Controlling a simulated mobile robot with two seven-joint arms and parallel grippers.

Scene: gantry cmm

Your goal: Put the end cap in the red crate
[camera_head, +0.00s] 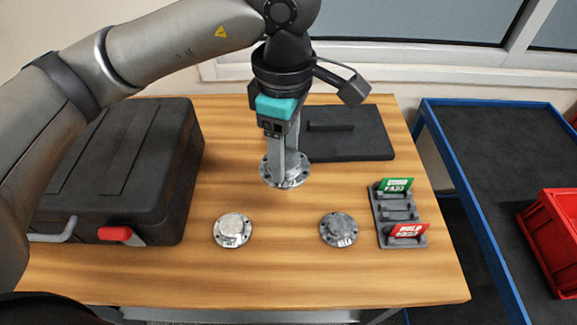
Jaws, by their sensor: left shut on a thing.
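My left gripper (286,165) points down over the middle of the wooden table. It is shut on an end cap (272,178), a round silver flanged piece with a label on its front edge. I cannot tell whether this piece touches the table. Two similar round flanged pieces lie in front on the table: a lighter one (233,230) at left and a darker one (339,229) at right, both labelled. The red crate (545,255) is at the far right, cut off by the picture edge. My right gripper is not in view.
The blue-edged cart (470,180) with a dark top stands right of the table (290,275). A black case (130,170) fills the table's left. A dark plate (360,140) lies behind the gripper. A grey rack (393,210) holds green and red tags at right.

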